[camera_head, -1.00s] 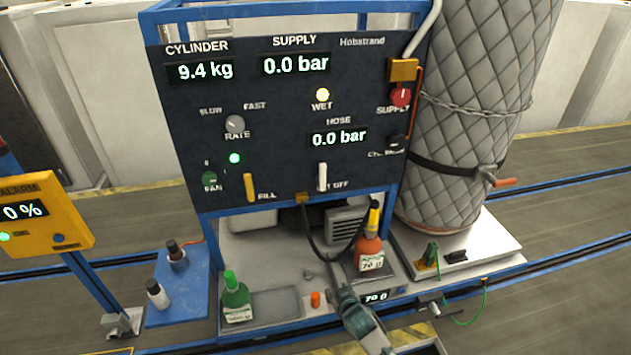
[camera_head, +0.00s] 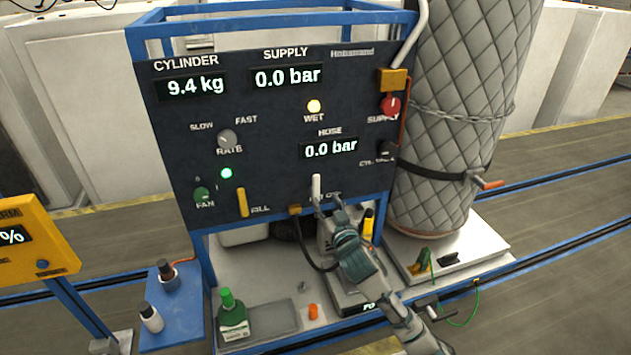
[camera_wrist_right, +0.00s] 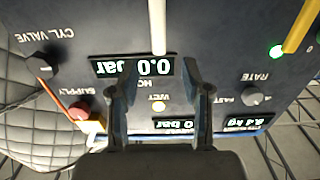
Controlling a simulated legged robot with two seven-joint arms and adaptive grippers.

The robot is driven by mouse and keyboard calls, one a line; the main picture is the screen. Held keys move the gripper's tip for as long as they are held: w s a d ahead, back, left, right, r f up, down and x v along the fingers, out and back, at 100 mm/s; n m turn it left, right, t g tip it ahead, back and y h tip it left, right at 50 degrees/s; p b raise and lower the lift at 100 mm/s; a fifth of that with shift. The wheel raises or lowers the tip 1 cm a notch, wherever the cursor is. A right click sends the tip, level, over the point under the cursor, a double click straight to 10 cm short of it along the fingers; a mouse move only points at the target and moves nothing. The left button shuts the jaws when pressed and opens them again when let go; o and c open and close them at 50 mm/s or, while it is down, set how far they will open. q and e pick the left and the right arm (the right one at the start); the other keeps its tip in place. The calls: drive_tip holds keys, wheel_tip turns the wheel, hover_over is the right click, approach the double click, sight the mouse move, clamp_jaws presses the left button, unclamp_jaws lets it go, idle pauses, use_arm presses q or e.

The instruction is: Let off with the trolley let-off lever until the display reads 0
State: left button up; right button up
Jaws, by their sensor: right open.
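The white let-off lever (camera_head: 316,187) stands on the dark panel (camera_head: 270,130), below the hose display (camera_head: 331,149), which reads 0.0 bar. The supply display (camera_head: 287,77) reads 0.0 bar and the cylinder display (camera_head: 191,87) reads 9.4 kg. My right gripper (camera_head: 329,203) is at the lever's lower end, open. In the right wrist view, the white lever (camera_wrist_right: 157,25) shows upside down beyond and between the open fingers of the right gripper (camera_wrist_right: 160,75). Whether they touch it I cannot tell. The left gripper is not in view.
The yellow fill lever (camera_head: 242,202) is left of the white one. A quilted cylinder (camera_head: 450,120) stands at right.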

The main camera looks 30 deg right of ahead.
sight(317, 184)
drive_tip(key=p+x, duration=0.1)
drive_tip(key=x, duration=0.9)
drive_tip(key=shift+d, duration=0.15)
drive_tip(key=shift+w+f, duration=0.1)
drive_tip(key=shift+w, duration=0.2)
drive_tip(key=shift+c, duration=0.5)
clamp_jaws()
